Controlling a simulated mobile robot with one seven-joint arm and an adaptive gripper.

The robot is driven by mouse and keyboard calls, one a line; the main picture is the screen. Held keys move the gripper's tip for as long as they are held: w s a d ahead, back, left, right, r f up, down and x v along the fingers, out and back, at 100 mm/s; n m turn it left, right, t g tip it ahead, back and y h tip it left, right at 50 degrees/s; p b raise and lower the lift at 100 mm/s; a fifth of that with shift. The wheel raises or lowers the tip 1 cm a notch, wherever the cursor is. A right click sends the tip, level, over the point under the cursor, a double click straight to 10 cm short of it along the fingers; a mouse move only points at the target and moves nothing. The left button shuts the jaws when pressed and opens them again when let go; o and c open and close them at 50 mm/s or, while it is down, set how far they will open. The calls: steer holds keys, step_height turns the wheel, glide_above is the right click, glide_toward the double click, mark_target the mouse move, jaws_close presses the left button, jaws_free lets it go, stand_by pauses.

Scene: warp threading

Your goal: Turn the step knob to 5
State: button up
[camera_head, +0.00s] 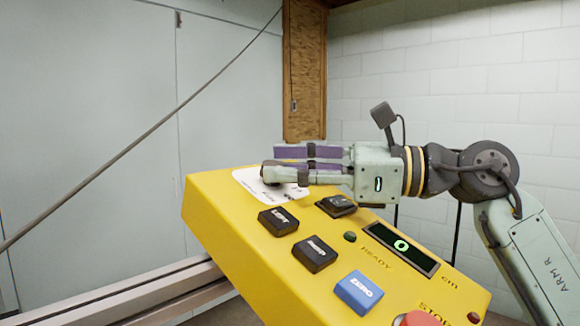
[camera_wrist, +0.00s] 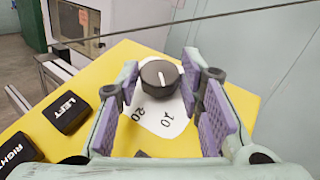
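The step knob (camera_wrist: 158,80) is a round black knob with a white pointer line, on a white dial label (camera_wrist: 160,118) at the far end of the yellow control box (camera_head: 225,235). The numbers 10 and 20 show on the label's near side; other marks are hidden, and I cannot tell which value the pointer marks. My gripper (camera_head: 274,163) is open, with its purple-padded fingers reaching over the dial. In the wrist view the knob shows between the two fingers, with a gap at its left; I cannot tell whether the right finger touches it.
The box also carries black LEFT (camera_wrist: 67,113) and RIGHT (camera_wrist: 17,152) buttons, a blue button (camera_head: 358,292), a display (camera_head: 402,247) reading 0, a green READY lamp (camera_head: 350,237) and a red button (camera_head: 420,319). A metal rail (camera_head: 130,295) runs at the lower left.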

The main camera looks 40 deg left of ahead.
steer(key=c, duration=0.6)
steer(key=shift+c, duration=0.2)
steer(key=shift+g, duration=0.3)
steer(key=shift+w+a+r+n+g+h, duration=0.1)
steer(key=shift+n+g+h, duration=0.5)
steer(key=shift+n, duration=0.2)
steer(key=shift+w+a+n+g+h, duration=0.1)
steer(key=shift+n+g+h, duration=0.45)
steer(key=shift+n, duration=0.25)
steer(key=shift+w+a+n+g+h, duration=0.15)
steer(key=shift+n+g+h, duration=0.9)
steer(key=shift+n+h, duration=0.8)
steer(key=shift+h, duration=0.3)
steer(key=o, duration=1.1)
steer(key=shift+o, duration=0.2)
